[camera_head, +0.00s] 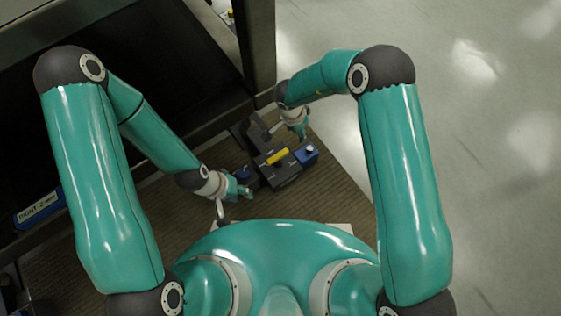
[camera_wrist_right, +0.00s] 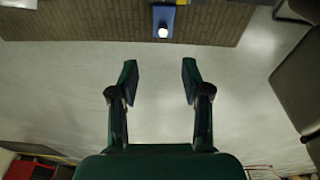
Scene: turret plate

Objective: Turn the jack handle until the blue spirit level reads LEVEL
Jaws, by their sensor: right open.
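A blue block (camera_head: 306,154) with a round white top sits at the right end of a dark device; it may be the spirit level, but no reading is legible. It also shows at the top of the right wrist view (camera_wrist_right: 163,22). A second, dark blue part (camera_head: 242,173) is beside my left gripper (camera_head: 246,192); whether they touch and whether the jaws are shut is unclear. My right gripper (camera_head: 303,132) is just behind the blue block in the head view. Its fingers (camera_wrist_right: 157,82) are apart and empty in the wrist view. I cannot make out the jack handle for certain.
The dark device (camera_head: 284,174) carries a yellow bar (camera_head: 278,156) and stands on a brown ribbed mat (camera_head: 335,188). A dark frame post (camera_head: 258,45) rises behind it. A blue lettered label (camera_head: 40,208) is at left. Pale floor (camera_head: 480,150) is open at right.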

